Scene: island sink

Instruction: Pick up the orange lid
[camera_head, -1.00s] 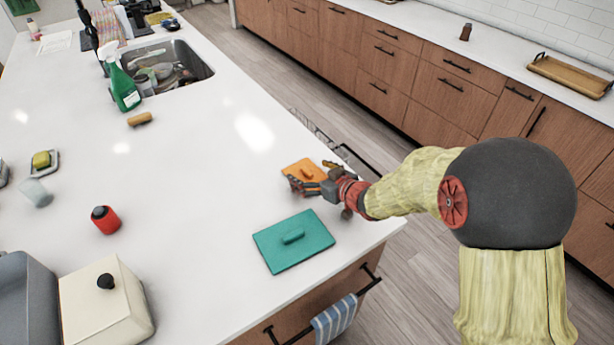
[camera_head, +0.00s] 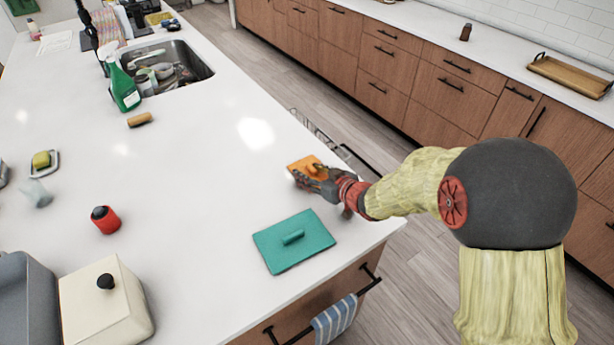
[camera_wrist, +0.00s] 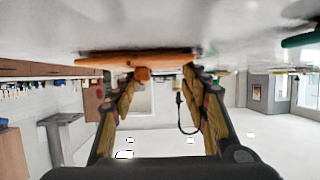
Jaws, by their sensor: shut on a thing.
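The orange lid (camera_head: 299,164) lies flat at the far-side edge of the white island counter, partly hidden behind my gripper. My gripper (camera_head: 314,172) is at the lid and shut on its handle. In the wrist view, which looks upside down, the lid (camera_wrist: 125,59) spans the top, with its handle (camera_wrist: 143,74) between the fingers (camera_wrist: 160,76). I cannot tell any clear gap between the lid and the counter.
A teal lid (camera_head: 280,252) lies nearer on the counter. The sink (camera_head: 180,62) is farther back. The counter's middle is clear.

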